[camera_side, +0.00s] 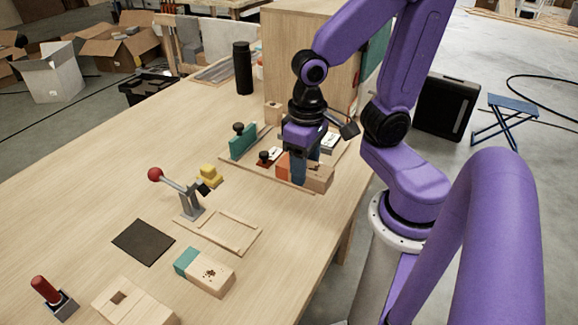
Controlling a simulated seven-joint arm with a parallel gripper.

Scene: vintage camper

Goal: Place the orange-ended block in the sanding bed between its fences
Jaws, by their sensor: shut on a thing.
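The orange-ended block (320,178) is pale wood with an orange end at its left. It is at the near edge of a wooden board toward the table's right side. My gripper (299,172) points down with its fingers shut around the block's middle, hiding part of it. I cannot tell whether the block touches the board or is slightly raised. A shallow wooden bed with raised strips (232,233), which looks like the sanding bed, lies empty at the middle front, left of and nearer than my gripper.
A red-knobbed lever (188,194) with a yellow piece (209,174) stands behind the bed. A teal-ended block (208,272) lies in front of it, a dark mat (143,242) to its left. A teal fence (243,146) and dark knobs stand beside my gripper.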

